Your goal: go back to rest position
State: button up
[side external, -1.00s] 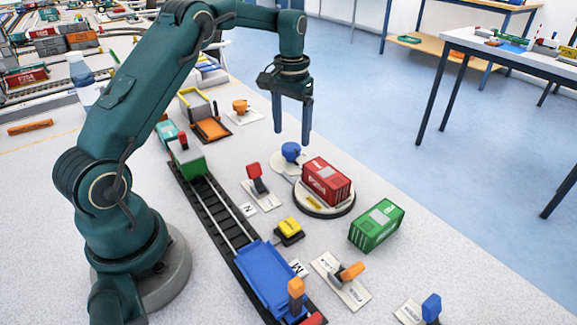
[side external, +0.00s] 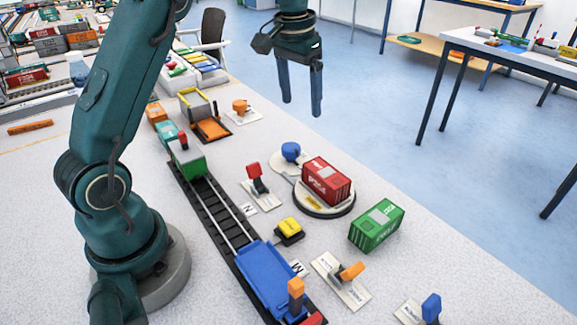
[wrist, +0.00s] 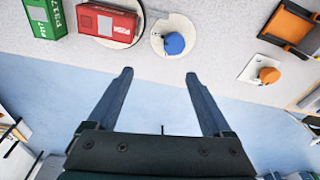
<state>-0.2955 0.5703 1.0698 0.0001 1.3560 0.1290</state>
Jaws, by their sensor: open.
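My gripper (side external: 301,108) is open and empty, raised in the air above and beyond the far edge of the table. In the wrist view its two fingers (wrist: 160,76) stand apart with only floor and table edge between and beyond them. The red container (side external: 326,181) sits on the round turntable (side external: 318,210), apart from my gripper. The blue knob (side external: 291,151) stands beside the turntable; it also shows in the wrist view (wrist: 174,44). The green container (side external: 376,226) lies on the table right of the turntable.
A track (side external: 212,209) carries a blue flat wagon (side external: 268,279) and a green wagon (side external: 188,163). Levers stand on white plates, including a red one (side external: 254,170) and an orange one (side external: 352,271). A yellow button (side external: 289,226) sits mid-table. The air around my gripper is clear.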

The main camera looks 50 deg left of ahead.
jog(key=s+d+r+m+t, duration=0.2)
jog(key=s+d+r+t, duration=0.1)
jog(key=s+d+r, duration=0.65)
jog(key=s+d+f, duration=0.1)
jog(key=s+f, duration=0.8)
jog(key=s, duration=0.2)
jog(key=shift+s+d+f+t, duration=0.15)
jog(key=shift+d+t, duration=0.05)
jog(key=shift+t, duration=0.2)
